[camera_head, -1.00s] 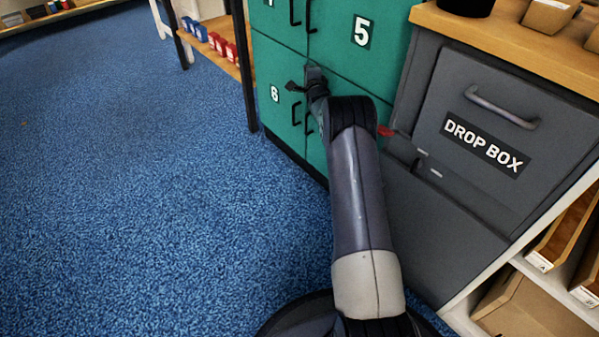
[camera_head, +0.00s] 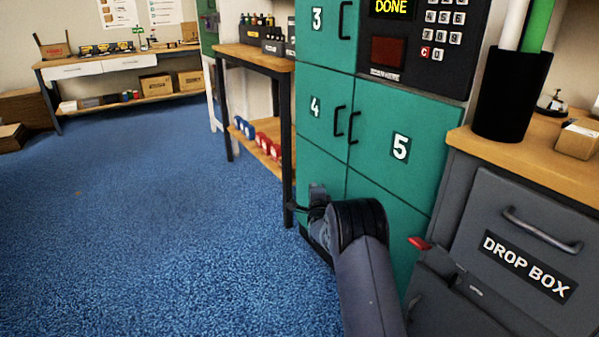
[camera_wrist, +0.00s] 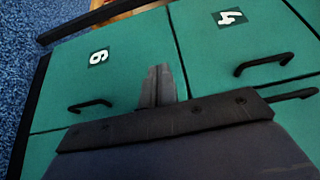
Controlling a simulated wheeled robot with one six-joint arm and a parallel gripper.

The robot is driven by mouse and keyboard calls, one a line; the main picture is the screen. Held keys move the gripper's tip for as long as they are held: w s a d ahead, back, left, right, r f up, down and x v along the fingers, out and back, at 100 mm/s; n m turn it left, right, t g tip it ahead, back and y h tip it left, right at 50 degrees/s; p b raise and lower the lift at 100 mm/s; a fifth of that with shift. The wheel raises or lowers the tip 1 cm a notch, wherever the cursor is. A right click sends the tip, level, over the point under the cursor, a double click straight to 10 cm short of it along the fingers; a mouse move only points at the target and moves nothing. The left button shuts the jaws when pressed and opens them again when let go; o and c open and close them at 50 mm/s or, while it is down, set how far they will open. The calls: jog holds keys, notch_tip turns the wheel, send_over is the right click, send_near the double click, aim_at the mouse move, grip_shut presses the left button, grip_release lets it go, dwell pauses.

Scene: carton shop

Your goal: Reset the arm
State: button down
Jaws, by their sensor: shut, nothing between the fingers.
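My gripper (camera_head: 318,194) is shut and empty, its dark fingers together. In the head view it is in front of the green lockers, low by the left edge, just below locker door 4 (camera_head: 316,112). In the wrist view the closed fingers (camera_wrist: 158,82) point toward the doors, between door 6 (camera_wrist: 115,72) and door 4 (camera_wrist: 234,48). Both doors look shut. The fingers are close to the locker front; I cannot tell whether they touch it. My arm hides part of the lower lockers in the head view.
A grey drop box (camera_head: 530,225) stands right of the lockers, under a wooden counter with a black pen cup (camera_head: 511,95). A keypad panel (camera_head: 415,45) reads DONE. A dark-legged shelf (camera_head: 256,55) stands left of the lockers. Blue carpet (camera_head: 150,230) is clear at left.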

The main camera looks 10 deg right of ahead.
dwell(0.3)
jog(key=w+d, duration=0.1)
jog(key=d, duration=0.3)
jog(key=w+d+b, duration=0.1)
jog(key=w+d, duration=0.1)
jog(key=d, duration=0.2)
jog(key=w+d, duration=0.2)
jog(key=d, duration=0.3)
jog(key=shift+w, duration=0.1)
jog(key=shift+b, duration=0.3)
